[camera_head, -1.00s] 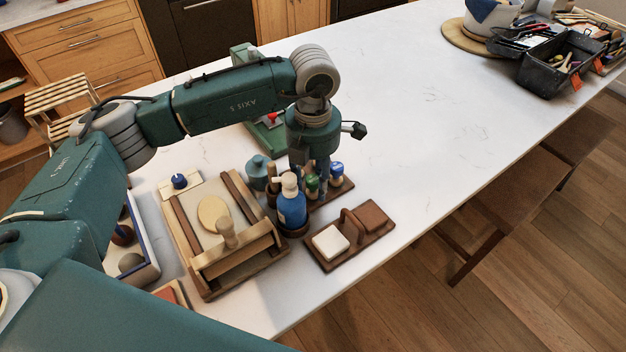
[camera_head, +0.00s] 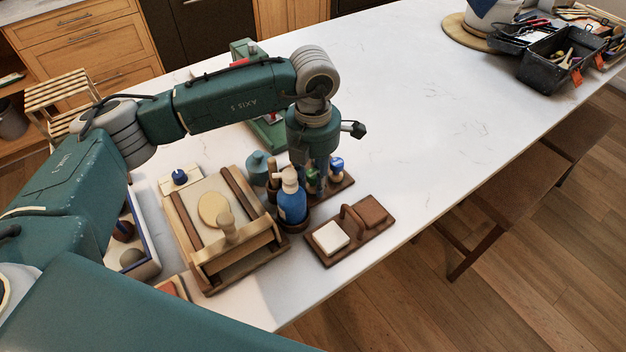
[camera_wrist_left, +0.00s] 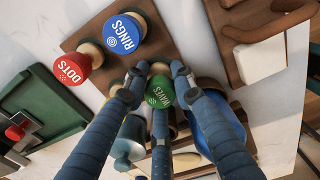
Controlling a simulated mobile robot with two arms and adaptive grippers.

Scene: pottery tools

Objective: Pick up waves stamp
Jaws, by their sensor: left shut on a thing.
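The waves stamp (camera_wrist_left: 160,94) has a round green top lettered WAVES and a pale wooden part. In the left wrist view it sits between the blue-grey fingers of my left gripper (camera_wrist_left: 161,80), which are shut on it. In the head view my left gripper (camera_head: 316,180) points down over the stamp rack (camera_head: 342,186), and its fingers partly hide the green top. The blue rings stamp (camera_wrist_left: 121,34) and red dots stamp (camera_wrist_left: 72,68) stand beside it on the brown rack in the wrist view. My right gripper is not in view.
A blue pump bottle (camera_head: 292,204) stands close in front of the gripper. A brown wooden holder (camera_head: 327,258) with a white block lies at the front right. A wooden frame (camera_head: 215,284) with tools is to the left. The countertop right of the gripper is clear.

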